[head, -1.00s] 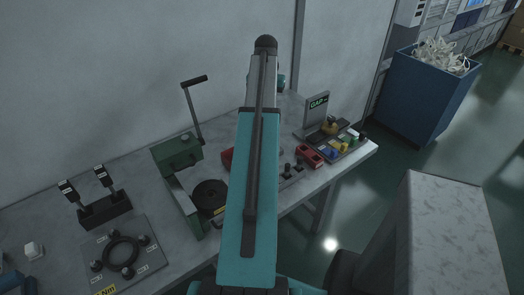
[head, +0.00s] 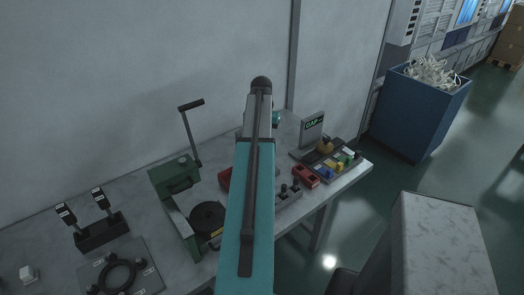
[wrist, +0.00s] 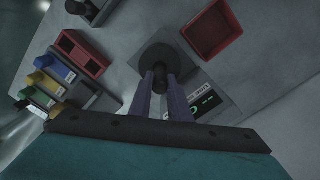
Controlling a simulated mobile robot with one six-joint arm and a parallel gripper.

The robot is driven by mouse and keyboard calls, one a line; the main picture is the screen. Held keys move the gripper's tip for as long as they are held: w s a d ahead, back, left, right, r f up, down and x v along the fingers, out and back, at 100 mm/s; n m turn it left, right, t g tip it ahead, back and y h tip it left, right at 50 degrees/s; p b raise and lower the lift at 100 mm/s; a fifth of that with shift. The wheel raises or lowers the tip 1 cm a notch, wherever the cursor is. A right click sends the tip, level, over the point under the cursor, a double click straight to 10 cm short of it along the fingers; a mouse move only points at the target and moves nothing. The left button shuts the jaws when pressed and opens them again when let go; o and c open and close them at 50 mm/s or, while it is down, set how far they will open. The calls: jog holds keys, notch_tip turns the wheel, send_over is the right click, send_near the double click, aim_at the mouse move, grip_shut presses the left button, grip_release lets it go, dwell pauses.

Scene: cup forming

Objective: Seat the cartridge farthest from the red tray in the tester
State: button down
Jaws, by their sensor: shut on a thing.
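In the wrist view my gripper (wrist: 160,80) is shut on a dark cylindrical cartridge (wrist: 160,83). The cartridge is held above or at a dark round pad (wrist: 150,55) on a grey unit with a lit green display (wrist: 207,104), which looks like the tester. I cannot tell whether the cartridge touches the pad or is in it. The red tray (wrist: 210,30) lies beside the unit and looks empty. In the head view my arm hides my gripper, the held cartridge and most of the red tray (head: 225,178). Dark cartridges (head: 290,187) stand in a grey rack.
A red two-slot block (wrist: 80,53) and a row of coloured pieces (wrist: 48,80) are at left in the wrist view. A green lever press (head: 178,178) stands left of my arm.

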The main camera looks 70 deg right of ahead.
jog(key=shift+f, duration=0.2)
jog(key=shift+f, duration=0.15)
jog(key=shift+f+p, duration=0.6)
jog(key=shift+f, duration=1.15)
jog(key=shift+f, duration=0.15)
jog(key=c, duration=1.7)
grip_release()
jog(key=shift+o, duration=0.2)
jog(key=shift+r, duration=0.25)
jog(key=shift+r+b, duration=1.45)
jog(key=shift+r, duration=4.45)
